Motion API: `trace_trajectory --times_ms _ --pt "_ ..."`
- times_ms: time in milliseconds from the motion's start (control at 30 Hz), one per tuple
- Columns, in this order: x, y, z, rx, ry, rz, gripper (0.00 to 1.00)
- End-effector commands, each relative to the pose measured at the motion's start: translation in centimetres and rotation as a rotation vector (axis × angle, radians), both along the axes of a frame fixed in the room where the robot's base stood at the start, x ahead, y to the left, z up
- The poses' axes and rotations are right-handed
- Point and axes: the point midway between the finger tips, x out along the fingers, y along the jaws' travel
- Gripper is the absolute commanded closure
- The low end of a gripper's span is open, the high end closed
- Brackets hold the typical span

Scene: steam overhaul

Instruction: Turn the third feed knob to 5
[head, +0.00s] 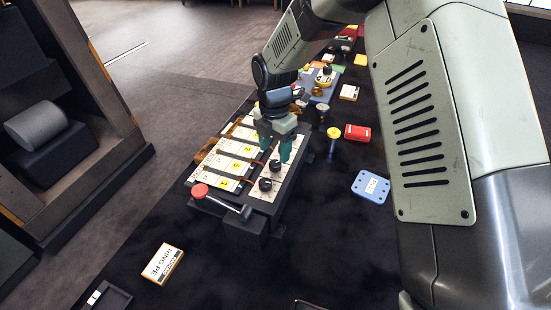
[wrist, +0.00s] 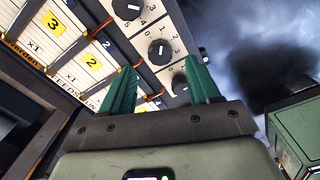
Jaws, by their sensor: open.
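The feed panel (head: 240,178) is a dark box with white rows, yellow number cards and a light strip of black knobs. In the head view, one knob (head: 265,184) and another (head: 275,166) show below my gripper (head: 278,148); others are hidden by it. In the wrist view, a knob (wrist: 160,52) lies just beyond my open fingers (wrist: 160,84). Another knob (wrist: 127,8) is at the top, and one (wrist: 181,86) is partly hidden between the fingers. The knobs have white pointer lines and printed numbers around them. I cannot tell which is third. The fingers hold nothing.
A red-topped lever (head: 199,191) juts from the panel's near end. A yellow-topped post (head: 333,134), a red block (head: 357,132) and a blue plate (head: 371,186) stand to the right. A lettered card (head: 162,263) lies in front. Dark table is clear between.

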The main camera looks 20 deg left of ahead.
Motion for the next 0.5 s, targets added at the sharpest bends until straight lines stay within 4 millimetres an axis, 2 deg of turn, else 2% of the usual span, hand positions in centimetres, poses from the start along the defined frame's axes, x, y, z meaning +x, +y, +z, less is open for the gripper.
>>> trace_trajectory --times_ms 33,200,500 --pt "0.0 0.0 -1.1 -0.002 0.003 -0.001 0.39" --pt "0.0 0.0 -3.5 -0.002 0.002 -0.001 0.39" --pt "0.0 0.0 -4.8 0.000 -0.001 -0.003 0.39"
